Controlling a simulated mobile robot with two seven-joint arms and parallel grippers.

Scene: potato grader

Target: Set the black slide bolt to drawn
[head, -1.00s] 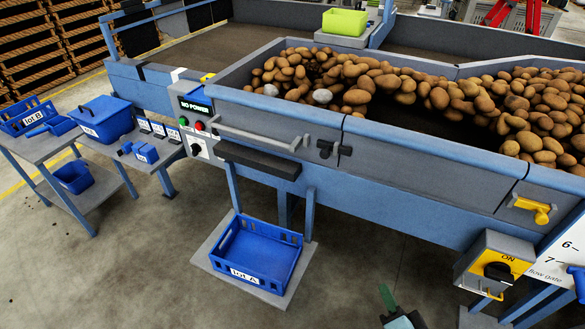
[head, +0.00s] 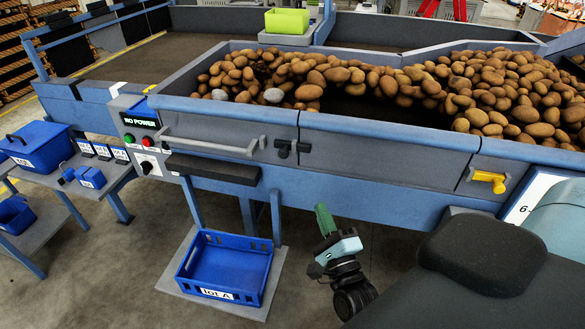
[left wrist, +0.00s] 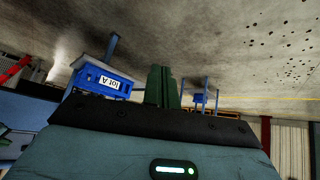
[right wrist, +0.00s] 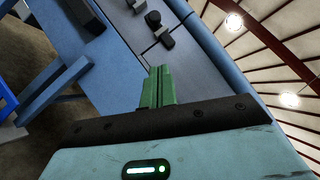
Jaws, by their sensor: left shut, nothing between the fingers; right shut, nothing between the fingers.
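The black slide bolt (head: 292,148) is on the grey front panel of the potato hopper, across the seam between two panels. It also shows in the right wrist view (right wrist: 154,20), beyond my fingertips. Its exact setting is too small to tell. My right gripper (head: 325,219) is shut and empty, in front of the machine, below and a little right of the bolt and apart from it. Its green fingers also show in the right wrist view (right wrist: 158,84). My left gripper (left wrist: 162,84) is shut and empty in the left wrist view; it is outside the head view.
A grey bar handle (head: 210,144) and a black ledge (head: 213,168) are left of the bolt. A yellow handle (head: 490,181) is to the right. A blue crate (head: 222,294) stands low on a grey platform. Potatoes (head: 340,75) fill part of the hopper above.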

